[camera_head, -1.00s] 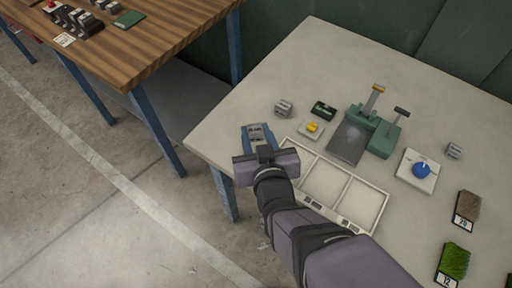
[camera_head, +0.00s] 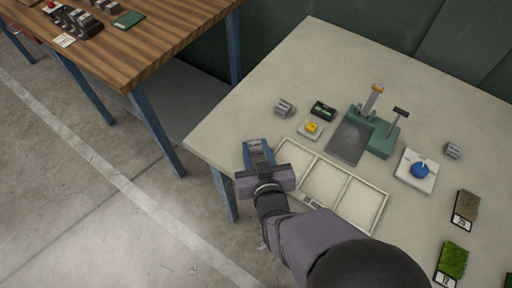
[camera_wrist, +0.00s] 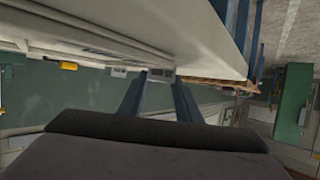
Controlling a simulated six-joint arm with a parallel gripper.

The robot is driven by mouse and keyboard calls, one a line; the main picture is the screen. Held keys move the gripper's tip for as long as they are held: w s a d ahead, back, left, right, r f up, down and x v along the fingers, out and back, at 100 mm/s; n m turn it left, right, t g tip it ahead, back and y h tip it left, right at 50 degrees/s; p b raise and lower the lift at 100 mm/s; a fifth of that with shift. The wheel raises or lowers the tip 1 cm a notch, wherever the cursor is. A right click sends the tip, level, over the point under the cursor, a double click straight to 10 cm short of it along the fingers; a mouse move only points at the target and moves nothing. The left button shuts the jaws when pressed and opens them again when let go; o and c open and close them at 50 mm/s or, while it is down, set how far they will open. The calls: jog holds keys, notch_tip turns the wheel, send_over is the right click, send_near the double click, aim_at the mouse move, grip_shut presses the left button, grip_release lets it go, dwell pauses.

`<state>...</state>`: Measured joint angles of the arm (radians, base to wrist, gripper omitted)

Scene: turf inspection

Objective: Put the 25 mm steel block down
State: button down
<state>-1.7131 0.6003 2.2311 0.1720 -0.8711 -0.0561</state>
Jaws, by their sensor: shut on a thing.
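My gripper (camera_head: 258,146) has blue fingers and is over the near left part of the pale table, just left of the white three-part tray (camera_head: 345,230). It is shut on a small grey steel block, which shows between the fingertips in the wrist view (camera_wrist: 160,76). In the head view the block is mostly hidden by the fingers. I cannot tell whether it touches the table. Two other grey blocks stand on the table, one behind my gripper (camera_head: 284,107) and one at the right (camera_head: 453,150). No size mark is readable.
A yellow-topped pad (camera_head: 311,129) and a dark box (camera_head: 323,110) lie behind the tray. A green press-like device (camera_head: 370,135), a blue knob on a white plate (camera_head: 419,170) and turf samples (camera_head: 453,262) are further right. The table's left edge is close to my gripper.

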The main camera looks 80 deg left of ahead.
jog(key=shift+f, duration=0.15)
jog(key=c, duration=1.3)
grip_release()
jog(key=shift+r, duration=0.2)
jog(key=shift+b+v, duration=0.55)
jog(key=shift+v, duration=3.25)
